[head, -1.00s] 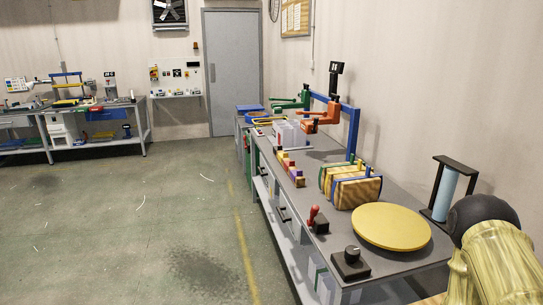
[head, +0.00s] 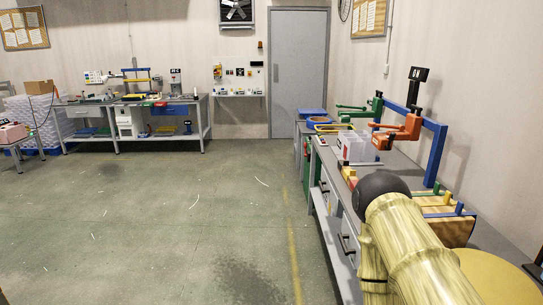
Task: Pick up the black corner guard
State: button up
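I cannot make out a black corner guard for certain in the head view. My arm, with pale yellow streaked links and a dark round joint, reaches in from the bottom right and covers much of the near workbench (head: 408,172). My gripper is out of view. Whatever lies on the bench behind my arm is hidden.
An orange clamp-like fixture (head: 402,130) and a blue frame (head: 436,150) stand on the bench. White boxes (head: 358,147) sit left of them. A round yellow disc (head: 500,275) shows at bottom right. Another workbench (head: 85,103) stands far left. The green floor (head: 160,220) is open.

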aim_at(341, 163)
jog(key=u, duration=0.35)
jog(key=i, duration=1.65)
jog(key=z, duration=0.2)
